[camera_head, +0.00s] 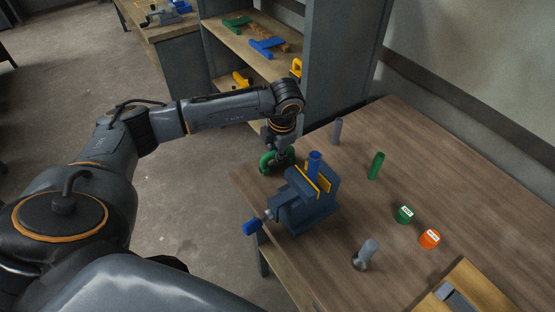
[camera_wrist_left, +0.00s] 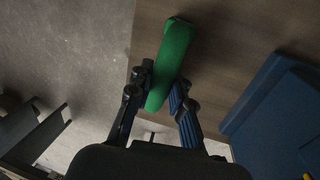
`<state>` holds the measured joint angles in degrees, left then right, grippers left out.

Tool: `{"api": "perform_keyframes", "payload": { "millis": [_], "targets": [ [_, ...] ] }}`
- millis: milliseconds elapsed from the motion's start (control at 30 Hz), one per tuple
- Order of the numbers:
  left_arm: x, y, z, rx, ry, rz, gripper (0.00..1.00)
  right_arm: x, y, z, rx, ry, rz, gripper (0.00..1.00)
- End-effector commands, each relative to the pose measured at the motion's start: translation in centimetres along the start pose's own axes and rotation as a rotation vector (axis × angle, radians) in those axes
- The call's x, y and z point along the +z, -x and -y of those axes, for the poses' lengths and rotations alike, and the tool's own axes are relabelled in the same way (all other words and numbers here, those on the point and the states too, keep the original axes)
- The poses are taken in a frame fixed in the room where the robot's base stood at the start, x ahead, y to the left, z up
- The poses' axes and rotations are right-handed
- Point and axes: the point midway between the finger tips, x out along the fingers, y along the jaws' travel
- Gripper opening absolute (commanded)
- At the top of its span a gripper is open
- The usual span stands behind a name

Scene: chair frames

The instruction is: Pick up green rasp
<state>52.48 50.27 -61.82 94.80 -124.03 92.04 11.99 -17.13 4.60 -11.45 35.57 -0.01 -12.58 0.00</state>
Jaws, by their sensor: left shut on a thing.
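My left gripper (camera_head: 279,158) is at the table's near left edge, just left of the blue vise (camera_head: 305,203). It is shut on a green tool (camera_head: 265,161), which looks curved in the head view. In the left wrist view the green tool (camera_wrist_left: 176,45) is a long bar with a rounded end, between the two fingers of the left gripper (camera_wrist_left: 163,84). Its shape does not clearly show whether it is the rasp. A separate green cylinder (camera_head: 376,166) stands on the table, right of the vise. My right gripper is not in view.
Grey cylinder (camera_head: 337,130), green lidded piece (camera_head: 405,214), orange piece (camera_head: 429,239) and grey piece (camera_head: 366,254) stand on the wooden table (camera_head: 455,190). A shelf (camera_head: 235,42) with tools is behind.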

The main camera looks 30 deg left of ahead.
Motion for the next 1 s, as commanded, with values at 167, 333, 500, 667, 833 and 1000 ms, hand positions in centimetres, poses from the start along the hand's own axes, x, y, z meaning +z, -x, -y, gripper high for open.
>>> {"api": "perform_keyframes", "payload": {
  "millis": [167,333,500,667,833,1000],
  "targets": [
    [0.0,0.1,0.0,0.0,0.0,0.001,0.0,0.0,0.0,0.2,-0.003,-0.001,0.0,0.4],
    [0.1,1.2,-0.3,0.0,0.002,0.004,0.0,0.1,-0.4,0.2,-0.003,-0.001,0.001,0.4],
    [0.2,4.4,-0.9,0.003,0.001,0.006,0.0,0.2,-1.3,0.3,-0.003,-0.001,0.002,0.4],
    [0.1,7.4,-1.5,0.002,0.001,0.005,0.0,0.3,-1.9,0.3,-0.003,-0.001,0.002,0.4],
    [0.1,9.4,-1.9,0.0,0.0,0.002,0.0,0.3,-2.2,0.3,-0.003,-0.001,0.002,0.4],
    [0.0,9.9,-2.0,0.0,0.0,0.0,0.0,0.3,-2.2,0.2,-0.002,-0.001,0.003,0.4]
  ]
}}
